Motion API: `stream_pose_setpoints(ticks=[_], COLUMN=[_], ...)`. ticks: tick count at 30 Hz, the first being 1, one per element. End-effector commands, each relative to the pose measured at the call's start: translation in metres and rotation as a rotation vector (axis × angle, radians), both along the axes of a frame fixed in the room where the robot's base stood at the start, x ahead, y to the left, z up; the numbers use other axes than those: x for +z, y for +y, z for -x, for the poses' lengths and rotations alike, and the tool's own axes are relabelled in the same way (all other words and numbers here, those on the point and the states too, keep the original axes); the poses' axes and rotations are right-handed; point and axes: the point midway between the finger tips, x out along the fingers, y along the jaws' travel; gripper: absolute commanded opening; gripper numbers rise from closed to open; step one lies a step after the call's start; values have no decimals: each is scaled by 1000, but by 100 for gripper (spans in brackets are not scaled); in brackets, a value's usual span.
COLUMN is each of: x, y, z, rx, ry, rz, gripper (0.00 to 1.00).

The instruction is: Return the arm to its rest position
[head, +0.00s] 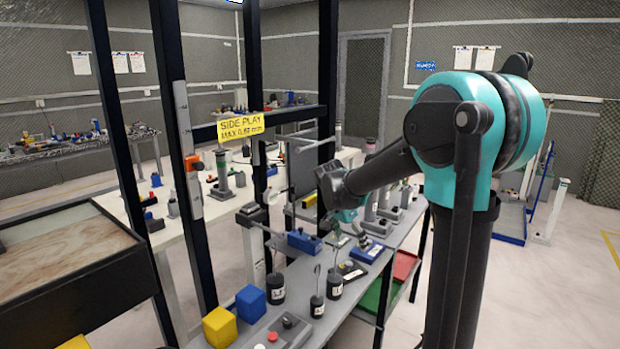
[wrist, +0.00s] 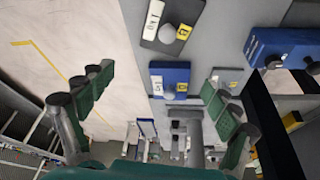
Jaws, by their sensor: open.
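My gripper (wrist: 158,92) is open in the wrist view, with green-padded fingers spread wide to the left and right. I see nothing held between the fingers. In the head view my teal and black arm (head: 465,130) rises at the right and reaches left over the grey bench (head: 345,310). My gripper (head: 345,215) is small there and partly hidden behind the arm's end, above the bench's far part. Its exact height over the bench cannot be told.
A blue block (head: 250,303), a yellow block (head: 219,326) and several black weights stand on the near bench. Black frame posts (head: 185,150) with a yellow sign (head: 240,127) rise at the left. A blue-based fixture (wrist: 169,80) lies below the gripper. Open floor (head: 560,290) is at the right.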

Motion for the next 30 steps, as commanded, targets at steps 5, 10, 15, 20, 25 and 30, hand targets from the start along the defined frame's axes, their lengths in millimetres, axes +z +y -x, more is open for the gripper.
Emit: stream_pose_setpoints(ticks=[5,10,15,20,25,30], x=[-8,-20,-40,-70,-96,-107], y=[-13,-28,-46,-60,-64,-63], z=[24,56,107,170,221,240], rx=[87,212,395,627,818,896], ry=[18,37,48,35,8,-6], rz=[-14,-32,-50,-53,-36,-21], gripper=[89,89,89,89,89,89])
